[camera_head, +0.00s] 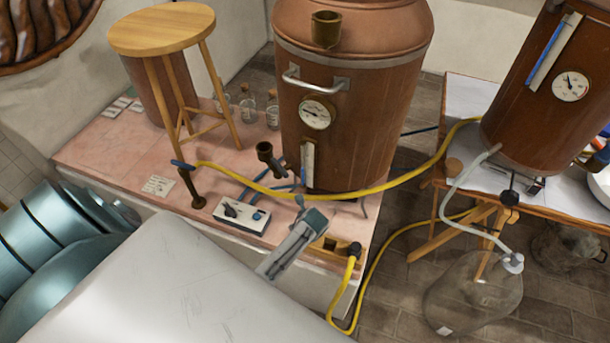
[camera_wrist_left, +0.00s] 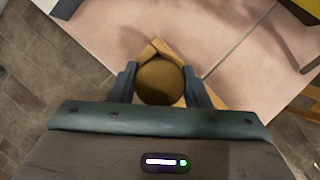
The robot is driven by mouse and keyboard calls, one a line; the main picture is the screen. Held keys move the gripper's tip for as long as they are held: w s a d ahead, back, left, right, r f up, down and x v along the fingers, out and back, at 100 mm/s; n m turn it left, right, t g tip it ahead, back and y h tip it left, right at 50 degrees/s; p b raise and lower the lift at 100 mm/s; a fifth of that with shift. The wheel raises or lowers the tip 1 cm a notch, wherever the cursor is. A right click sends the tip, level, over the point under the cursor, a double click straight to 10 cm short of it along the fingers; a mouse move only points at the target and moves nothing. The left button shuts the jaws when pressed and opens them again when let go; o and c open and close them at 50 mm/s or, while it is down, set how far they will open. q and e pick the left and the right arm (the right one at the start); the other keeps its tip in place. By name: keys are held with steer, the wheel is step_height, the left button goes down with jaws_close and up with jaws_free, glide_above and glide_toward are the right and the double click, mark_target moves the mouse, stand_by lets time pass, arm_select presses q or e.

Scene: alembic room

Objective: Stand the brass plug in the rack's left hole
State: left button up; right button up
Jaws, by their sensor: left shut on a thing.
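My left gripper (camera_wrist_left: 161,90) is shut on the brass plug (camera_wrist_left: 158,82), whose round top shows between the two fingers in the wrist view. Pale wood of the rack (camera_wrist_left: 187,70) shows around and below the plug; I cannot tell how deep the plug sits or whether it touches. In the head view the left gripper (camera_head: 310,222) is at the bench's front edge, and it hides the plug. The rack (camera_head: 328,246) shows just right of it, its left part covered. My right gripper is in neither view.
A yellow hose (camera_head: 290,192) crosses behind the gripper, and another hose end (camera_head: 354,250) is by the rack's right side. A white control box (camera_head: 243,214) stands to the left on the pink bench (camera_head: 110,145). The copper still (camera_head: 352,110) stands behind.

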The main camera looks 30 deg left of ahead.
arm_select(q)
steer(key=shift+f, duration=0.15)
steer(key=o, duration=1.1)
steer(key=shift+o, duration=0.2)
steer(key=shift+r+p, duration=3.5)
steer(key=shift+p, duration=0.45)
